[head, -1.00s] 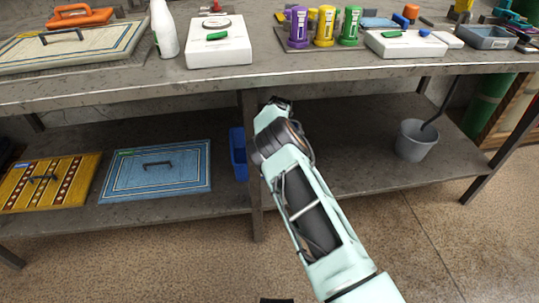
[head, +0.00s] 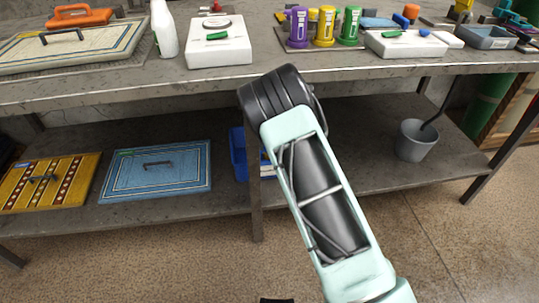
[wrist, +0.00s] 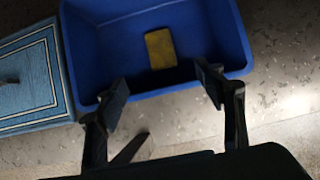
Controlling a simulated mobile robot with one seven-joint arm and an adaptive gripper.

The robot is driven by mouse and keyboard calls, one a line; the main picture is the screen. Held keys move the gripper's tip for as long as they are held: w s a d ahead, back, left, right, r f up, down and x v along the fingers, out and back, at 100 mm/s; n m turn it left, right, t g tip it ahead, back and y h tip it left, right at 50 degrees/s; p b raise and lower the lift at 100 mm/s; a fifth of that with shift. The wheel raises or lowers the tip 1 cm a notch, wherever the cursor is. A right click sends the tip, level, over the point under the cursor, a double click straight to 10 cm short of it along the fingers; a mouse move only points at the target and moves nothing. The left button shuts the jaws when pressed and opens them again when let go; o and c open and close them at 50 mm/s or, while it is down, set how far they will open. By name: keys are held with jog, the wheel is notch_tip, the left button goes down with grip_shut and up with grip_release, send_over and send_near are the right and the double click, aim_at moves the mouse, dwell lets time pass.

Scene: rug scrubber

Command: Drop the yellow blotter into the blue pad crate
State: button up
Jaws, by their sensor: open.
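The blue pad crate (wrist: 82,62) fills the upper middle of the wrist view; in the head view its blue wall (head: 237,152) shows on the lower shelf, partly hidden by my arm and a table leg. The yellow blotter (wrist: 161,48) lies flat on the crate's floor, inside the walls and apart from my fingers. My gripper (wrist: 163,82) is open and empty, its two fingers spread over the crate's near side. In the head view my gripper is hidden behind my arm.
A blue-framed rug panel (head: 155,172) lies left of the crate, with a yellow patterned one (head: 50,182) beyond it. A grey bucket (head: 415,140) stands right on the lower shelf. The tabletop (head: 120,84) above holds bottles and white boxes.

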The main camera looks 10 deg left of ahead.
jog(key=s, duration=0.2)
jog(key=s+d, duration=0.1)
jog(key=s, duration=0.2)
jog(key=shift+s+d, duration=0.35)
